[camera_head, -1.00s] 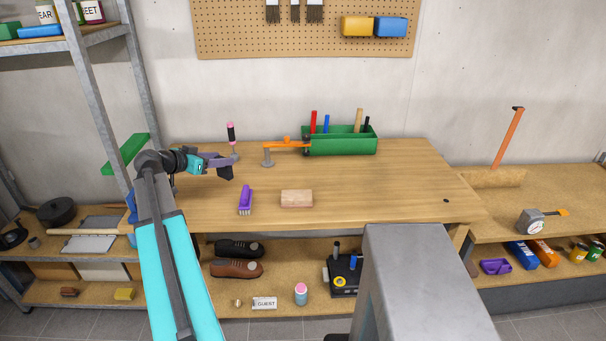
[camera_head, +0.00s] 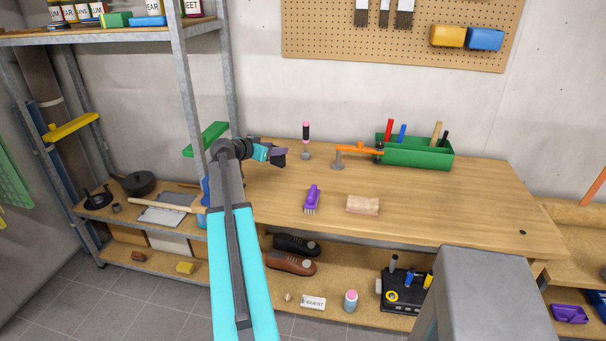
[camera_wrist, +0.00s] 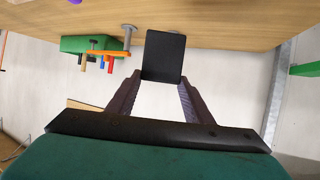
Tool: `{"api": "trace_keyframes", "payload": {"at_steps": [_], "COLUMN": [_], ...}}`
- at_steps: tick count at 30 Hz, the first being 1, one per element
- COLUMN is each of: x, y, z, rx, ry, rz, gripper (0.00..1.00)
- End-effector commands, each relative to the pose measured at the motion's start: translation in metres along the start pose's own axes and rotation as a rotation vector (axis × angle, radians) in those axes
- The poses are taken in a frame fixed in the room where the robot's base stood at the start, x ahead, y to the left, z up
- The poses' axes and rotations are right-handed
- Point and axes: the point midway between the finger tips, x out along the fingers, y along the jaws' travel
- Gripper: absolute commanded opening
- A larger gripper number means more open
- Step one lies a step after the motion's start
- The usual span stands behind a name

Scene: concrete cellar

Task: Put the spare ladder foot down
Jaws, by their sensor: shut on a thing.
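My gripper (camera_head: 276,155) is at the left end of the wooden workbench, above its top, in the head view. It is shut on the spare ladder foot (camera_wrist: 164,56), a dark, flat, roughly rectangular piece that shows between the two fingers in the wrist view. The foot also shows small and dark at the gripper's tip in the head view (camera_head: 279,160). It is held in the air, apart from the bench top (camera_head: 430,200) as far as I can tell.
On the bench are a purple brush (camera_head: 312,198), a wooden block (camera_head: 362,205), a pink-tipped tool (camera_head: 306,140), an orange clamp-like tool (camera_head: 356,150) and a green tool box (camera_head: 415,154). A metal shelf (camera_head: 180,90) stands left. The bench's right part is mostly clear.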

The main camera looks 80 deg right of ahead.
Motion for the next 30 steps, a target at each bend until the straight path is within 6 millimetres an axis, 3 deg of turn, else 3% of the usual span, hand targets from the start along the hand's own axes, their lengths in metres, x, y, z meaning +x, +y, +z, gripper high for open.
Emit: {"api": "trace_keyframes", "payload": {"at_steps": [16, 30], "x": [0.02, 0.022], "y": [-0.001, -0.001], "z": [0.049, 0.055], "rx": [-0.003, -0.001], "ry": [-0.001, 0.001], "rz": [-0.001, -0.001], "gripper": [0.22, 0.22]}}
